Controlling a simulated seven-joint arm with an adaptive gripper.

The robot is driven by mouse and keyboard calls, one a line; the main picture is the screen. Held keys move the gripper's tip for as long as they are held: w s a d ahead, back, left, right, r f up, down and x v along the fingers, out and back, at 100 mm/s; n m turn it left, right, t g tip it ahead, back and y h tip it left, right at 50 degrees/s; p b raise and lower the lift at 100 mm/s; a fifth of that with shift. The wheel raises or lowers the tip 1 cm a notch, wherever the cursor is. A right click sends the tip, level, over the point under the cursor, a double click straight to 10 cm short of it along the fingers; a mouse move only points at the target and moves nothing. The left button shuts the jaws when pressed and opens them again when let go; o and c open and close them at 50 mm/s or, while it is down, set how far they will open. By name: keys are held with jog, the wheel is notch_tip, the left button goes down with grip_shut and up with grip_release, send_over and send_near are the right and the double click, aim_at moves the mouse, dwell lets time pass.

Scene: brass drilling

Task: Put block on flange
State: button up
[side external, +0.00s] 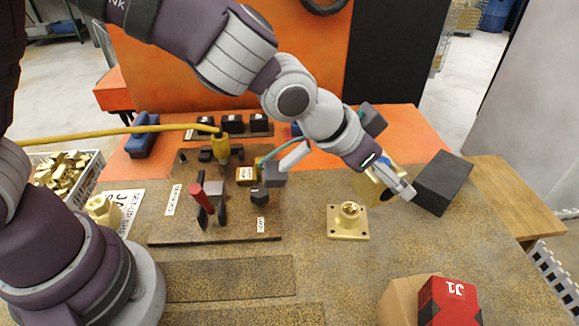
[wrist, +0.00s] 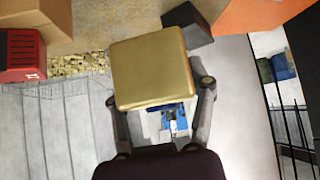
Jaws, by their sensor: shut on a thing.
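The brass block (side external: 366,188) is held by my gripper (side external: 396,183) above the table, and the fingers partly hide it in the side view. In the wrist view the block (wrist: 150,73) fills the space between my two fingers (wrist: 160,92), one on each side. The brass flange (side external: 348,222) has a square base with corner holes and a round raised boss. It sits on the speckled mat, just below and left of the block in the side view. I cannot tell the exact gap between them. The flange is not visible in the wrist view.
A black box (side external: 443,182) stands right of my gripper. A red box marked J1 (side external: 449,302) and a cardboard box (side external: 398,298) are at the front right. A drilling fixture with a red-handled clamp (side external: 213,190) is on the left. The mat around the flange is clear.

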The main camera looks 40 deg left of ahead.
aim_at(348, 216)
jog(key=shift+n+y, duration=0.4)
jog(key=shift+n, duration=0.2)
jog(key=w+a+f, duration=0.1)
jog(key=w+a, duration=0.1)
jog(key=w+a+f, duration=0.2)
notch_tip(348, 216, down, 7)
jog(key=shift+w, duration=0.1)
jog(key=shift+f, duration=0.1)
jog(key=o, duration=1.2)
jog(key=shift+o, duration=0.2)
